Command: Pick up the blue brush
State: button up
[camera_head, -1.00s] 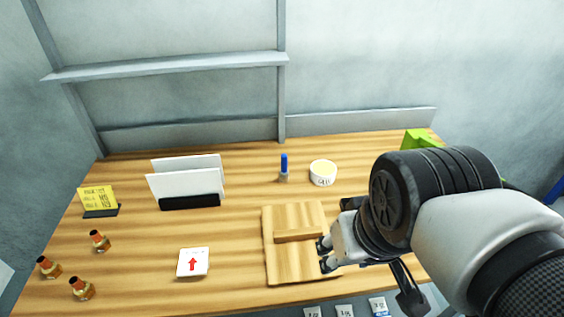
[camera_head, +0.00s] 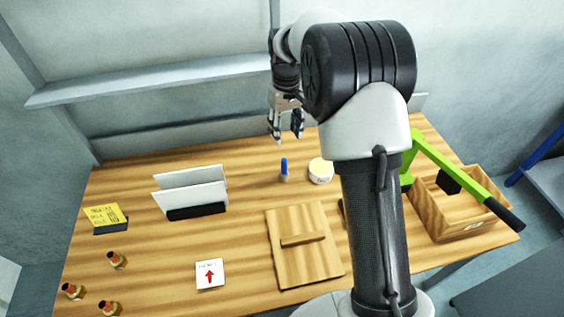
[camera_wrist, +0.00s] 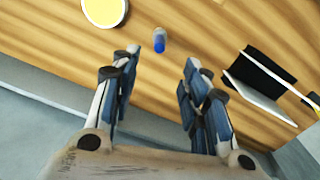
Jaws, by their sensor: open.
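The blue brush (camera_head: 284,170) stands upright on the wooden table, blue on top with a grey lower part. It also shows in the wrist view (camera_wrist: 159,41), beyond the fingertips and roughly between them. My gripper (camera_head: 286,138) is open and empty, pointing down above the back of the table. In the head view it is above the brush and apart from it. In the wrist view my gripper's fingers (camera_wrist: 152,70) are spread wide with nothing between them.
A round white tub (camera_head: 320,171) with a pale yellow top stands just right of the brush. White panels in a black holder (camera_head: 196,212) stand to the left. A wooden board (camera_head: 290,262) lies in front. A green lever press (camera_head: 440,155) and wooden box (camera_head: 428,212) are at the right.

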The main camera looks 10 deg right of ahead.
aim_at(284, 167)
notch_tip(284, 167, down, 12)
jog(key=shift+w+r+b, duration=0.1)
jog(key=shift+b, duration=1.15)
jog(key=shift+w+a+f+b, duration=0.1)
jog(key=shift+f+b, duration=0.1)
jog(key=shift+f, duration=0.7)
jog(key=shift+w+f+b, duration=0.15)
jog(key=shift+f+b, duration=0.1)
jog(key=shift+f, duration=0.7)
jog(key=shift+w+a+f+b, duration=0.1)
jog(key=shift+f+b, duration=0.1)
jog(key=shift+f, duration=0.7)
grip_shut()
